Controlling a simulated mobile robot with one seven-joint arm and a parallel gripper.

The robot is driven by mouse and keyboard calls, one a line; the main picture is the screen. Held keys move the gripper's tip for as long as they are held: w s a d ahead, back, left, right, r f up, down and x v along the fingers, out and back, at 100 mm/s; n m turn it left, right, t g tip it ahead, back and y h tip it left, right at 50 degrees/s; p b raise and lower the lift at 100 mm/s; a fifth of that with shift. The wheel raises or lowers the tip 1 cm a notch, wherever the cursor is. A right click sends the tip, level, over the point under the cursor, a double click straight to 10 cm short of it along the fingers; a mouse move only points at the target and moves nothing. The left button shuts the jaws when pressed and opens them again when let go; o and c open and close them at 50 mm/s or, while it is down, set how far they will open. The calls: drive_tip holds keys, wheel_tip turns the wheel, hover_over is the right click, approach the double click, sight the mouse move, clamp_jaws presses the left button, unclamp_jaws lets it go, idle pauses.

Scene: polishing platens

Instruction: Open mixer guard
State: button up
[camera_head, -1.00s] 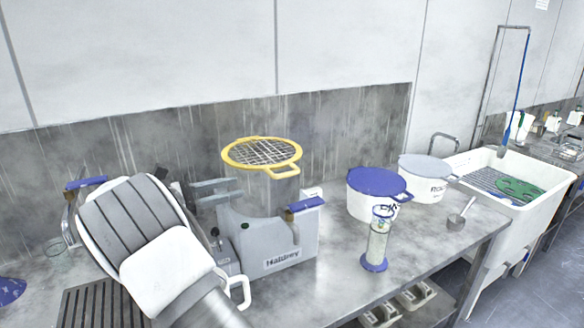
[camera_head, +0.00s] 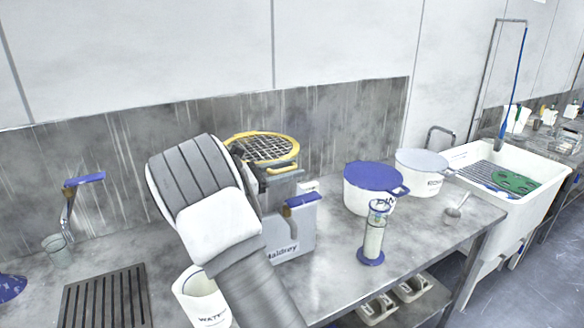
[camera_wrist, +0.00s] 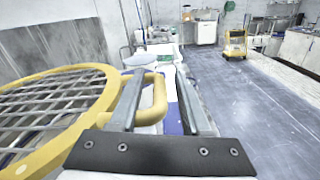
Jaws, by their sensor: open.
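The mixer guard is a round wire grid with a yellow rim (camera_head: 270,146). It lies roughly level above the grey mixer (camera_head: 294,236). In the wrist view the guard (camera_wrist: 45,105) fills the left side, and its yellow loop handle (camera_wrist: 159,98) reaches toward my fingers. My gripper (camera_wrist: 160,78) is open. The outer bar of the handle shows between the two fingers, and the left finger overlaps the loop. I cannot tell whether either finger touches it. In the head view my arm hides the left part of the mixer, and the fingers are hard to make out.
A blue-lidded pot (camera_head: 371,186), a white pot (camera_head: 420,172) and a clear cylinder with a blue base (camera_head: 373,236) stand right of the mixer. A white jug (camera_head: 196,300) is close below my arm. A drain grate (camera_head: 105,300) and tap (camera_head: 70,205) are left.

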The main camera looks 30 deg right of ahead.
drive_tip(key=shift+d, duration=0.4)
drive_tip(key=shift+c, duration=0.3)
clamp_jaws()
idle(0.9)
